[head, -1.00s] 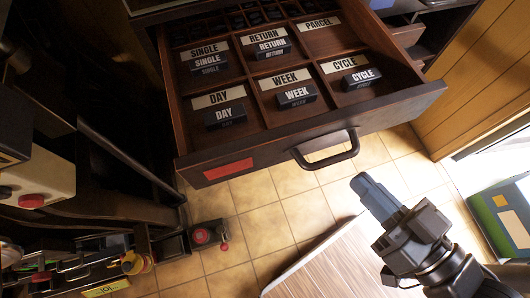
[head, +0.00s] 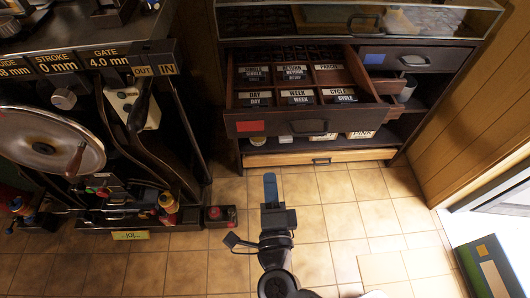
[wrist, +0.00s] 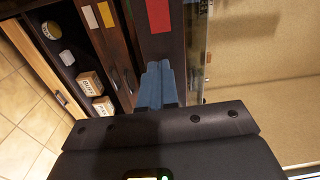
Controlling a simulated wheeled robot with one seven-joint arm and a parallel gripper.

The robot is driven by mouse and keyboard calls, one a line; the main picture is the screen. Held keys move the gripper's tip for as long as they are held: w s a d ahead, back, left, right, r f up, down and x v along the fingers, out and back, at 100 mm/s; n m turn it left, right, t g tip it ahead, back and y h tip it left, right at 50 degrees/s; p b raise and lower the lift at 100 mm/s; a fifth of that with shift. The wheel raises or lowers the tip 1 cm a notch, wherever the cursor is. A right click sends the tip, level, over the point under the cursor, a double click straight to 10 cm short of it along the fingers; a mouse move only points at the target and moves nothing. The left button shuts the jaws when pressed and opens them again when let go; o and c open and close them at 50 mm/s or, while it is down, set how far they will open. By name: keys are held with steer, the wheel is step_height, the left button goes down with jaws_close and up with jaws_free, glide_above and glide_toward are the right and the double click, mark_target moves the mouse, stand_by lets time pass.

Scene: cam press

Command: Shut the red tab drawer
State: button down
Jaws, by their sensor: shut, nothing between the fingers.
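The red tab drawer (head: 277,125) is pulled out of the dark wooden cabinet in the head view. Its red tab (head: 250,127) is on the left of the front panel, and a dark handle (head: 310,127) is at the middle. Labelled blocks lie in its compartments. My gripper (head: 270,178) has blue fingers shut with nothing between them, below and in front of the drawer, apart from it in the head view. In the wrist view the shut fingers (wrist: 157,72) point toward the drawer front, just below the red tab (wrist: 158,15); contact cannot be told.
A blue-tabbed drawer (head: 398,58) sits to the right in the cabinet (head: 235,70). The press machine (head: 110,110) with levers and a wheel stands at left. A green box (head: 490,265) lies at lower right. Tiled floor (head: 350,210) in front is clear.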

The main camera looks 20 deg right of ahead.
mark_target(258, 73)
steer(key=shift+m, duration=0.3)
steer(key=x, duration=1.3)
steer(key=shift+w+a+f, duration=0.15)
steer(key=shift+w+a, duration=0.15)
steer(key=shift+w, duration=0.15)
steer(key=shift+w, duration=0.1)
steer(key=b+x, duration=0.3)
steer(key=x, duration=0.5)
steer(key=b+x, duration=0.4)
steer(key=x, duration=0.5)
steer(key=b+x, duration=0.4)
steer(key=x, duration=0.5)
steer(key=shift+d+f, duration=0.2)
steer(key=shift+f, duration=0.2)
steer(key=shift+w+d, duration=0.1)
steer(key=shift+w, duration=0.2)
steer(key=shift+r, duration=0.15)
